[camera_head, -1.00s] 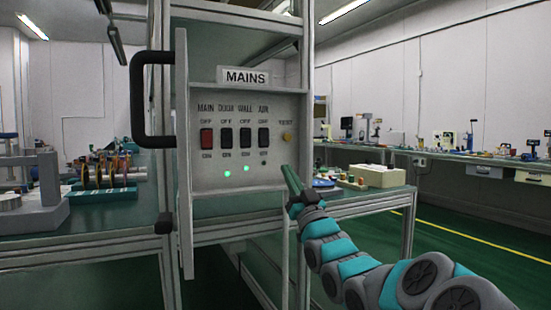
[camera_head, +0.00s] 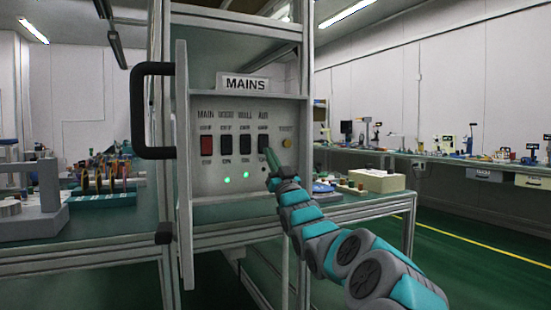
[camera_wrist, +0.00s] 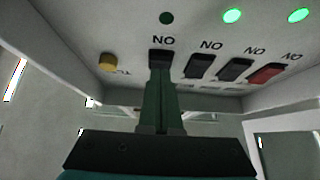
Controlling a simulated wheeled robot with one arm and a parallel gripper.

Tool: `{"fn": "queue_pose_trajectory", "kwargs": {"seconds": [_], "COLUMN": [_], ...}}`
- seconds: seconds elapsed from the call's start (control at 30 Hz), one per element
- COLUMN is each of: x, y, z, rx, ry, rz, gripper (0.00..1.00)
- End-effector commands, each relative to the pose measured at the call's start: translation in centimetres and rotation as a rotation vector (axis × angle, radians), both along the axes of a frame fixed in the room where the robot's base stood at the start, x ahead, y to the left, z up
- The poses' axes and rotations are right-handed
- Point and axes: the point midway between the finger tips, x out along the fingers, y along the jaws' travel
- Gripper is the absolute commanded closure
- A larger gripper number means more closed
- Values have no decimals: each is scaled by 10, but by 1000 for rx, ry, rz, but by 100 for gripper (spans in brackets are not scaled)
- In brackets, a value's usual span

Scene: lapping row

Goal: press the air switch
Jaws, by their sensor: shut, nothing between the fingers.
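The air switch (camera_head: 264,140) is the rightmost dark rocker in the row on the panel marked MAINS (camera_head: 245,84). My gripper (camera_head: 268,152) is shut and empty, its narrow green fingers pointing at the lower part of this switch. In the wrist view, where the panel appears upside down, the fingertips (camera_wrist: 160,68) overlap the air switch (camera_wrist: 161,54) and hide much of it. I cannot tell whether they touch. The lamp (camera_wrist: 166,18) in line with the air switch is dark.
Beside it are the wall switch (camera_head: 245,144), the door switch (camera_head: 226,145) and the red main switch (camera_head: 207,145). A yellow button (camera_head: 286,143) is close on the right. Two green lamps (camera_head: 227,177) are lit. A black handle (camera_head: 140,110) sticks out on the left.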

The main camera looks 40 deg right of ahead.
Motion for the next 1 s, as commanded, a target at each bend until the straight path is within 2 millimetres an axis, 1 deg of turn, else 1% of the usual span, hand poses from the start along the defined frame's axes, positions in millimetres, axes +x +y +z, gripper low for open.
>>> {"fn": "queue_pose_trajectory", "kwargs": {"seconds": [0.13, 0.53, 0.7, 0.77, 1.0], "x": [5, 7, 15, 14, 12], "y": [-2, -2, -3, -3, -2], "z": [0, -1, -7, -3, -3], "rx": [-1, -2, -16, -16, -15], "ry": [-2, -7, -61, -65, -64], "rz": [-2, -1, 0, 0, 0], "gripper": [100, 100, 100, 100, 100]}}
